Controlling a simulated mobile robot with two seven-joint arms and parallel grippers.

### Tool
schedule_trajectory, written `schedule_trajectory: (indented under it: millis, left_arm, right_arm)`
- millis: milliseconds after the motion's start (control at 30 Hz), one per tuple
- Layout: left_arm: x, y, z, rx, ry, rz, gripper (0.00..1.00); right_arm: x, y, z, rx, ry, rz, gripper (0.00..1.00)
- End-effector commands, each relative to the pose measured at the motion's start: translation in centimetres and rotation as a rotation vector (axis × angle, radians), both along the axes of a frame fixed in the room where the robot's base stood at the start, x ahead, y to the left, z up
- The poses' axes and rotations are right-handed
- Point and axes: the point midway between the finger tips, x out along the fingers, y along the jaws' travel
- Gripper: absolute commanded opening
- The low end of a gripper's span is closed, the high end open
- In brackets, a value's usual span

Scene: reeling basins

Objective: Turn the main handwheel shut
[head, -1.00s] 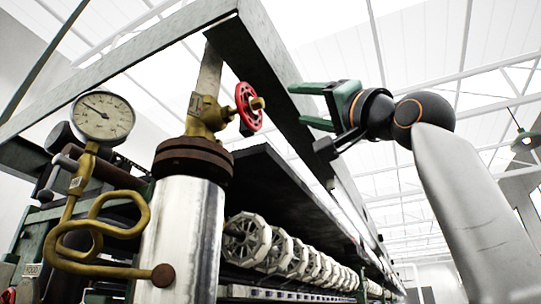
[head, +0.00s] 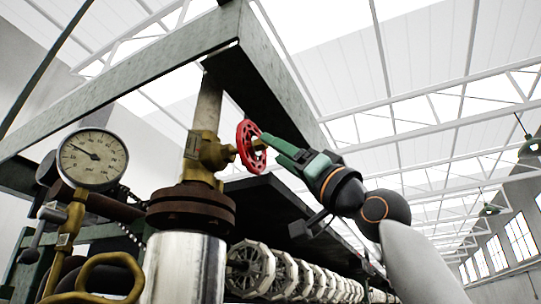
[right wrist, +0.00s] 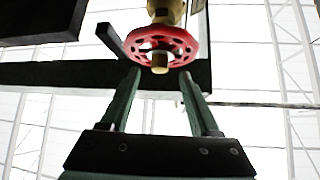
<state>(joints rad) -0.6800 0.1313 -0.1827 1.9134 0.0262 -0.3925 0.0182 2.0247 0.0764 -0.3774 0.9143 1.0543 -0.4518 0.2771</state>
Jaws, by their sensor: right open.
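The red handwheel (head: 246,146) sits on the brass valve (head: 207,150) above a rusty flange, in the middle of the head view. In the right wrist view the handwheel (right wrist: 143,38) is at the top, with its brass stem end pointing toward the camera. My right gripper (head: 266,142) has its green fingertips at the wheel's rim. In the right wrist view its two fingers (right wrist: 157,80) stand apart, one on each side of the stem end. I cannot tell whether they touch the wheel. My left gripper is not in view.
A pressure gauge (head: 92,159) stands left of the valve above a curled brass pipe (head: 105,275). A grey-green beam (head: 120,85) runs above the valve. A row of white reels (head: 285,272) lies below the right gripper.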

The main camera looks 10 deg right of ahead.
Motion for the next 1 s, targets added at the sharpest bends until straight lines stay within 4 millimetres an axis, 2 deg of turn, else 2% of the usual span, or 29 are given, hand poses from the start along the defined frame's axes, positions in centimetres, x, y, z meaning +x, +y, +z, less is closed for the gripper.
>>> schedule_trajectory:
  millis: [33,200,633,1000]
  left_arm:
    - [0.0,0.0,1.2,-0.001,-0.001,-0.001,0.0]
    - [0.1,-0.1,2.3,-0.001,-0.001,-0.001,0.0]
    - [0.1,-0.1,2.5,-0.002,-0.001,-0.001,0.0]
    - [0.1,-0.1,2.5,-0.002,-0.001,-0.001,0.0]
  right_arm:
    - [0.4,0.4,1.1,-0.001,0.002,0.0,0.62]
    - [1.2,1.2,1.9,-0.001,0.002,0.0,0.62]
    - [1.5,1.5,2.0,-0.001,-0.001,-0.001,0.62]
    - [1.5,1.5,2.0,0.0,0.001,-0.001,0.22]
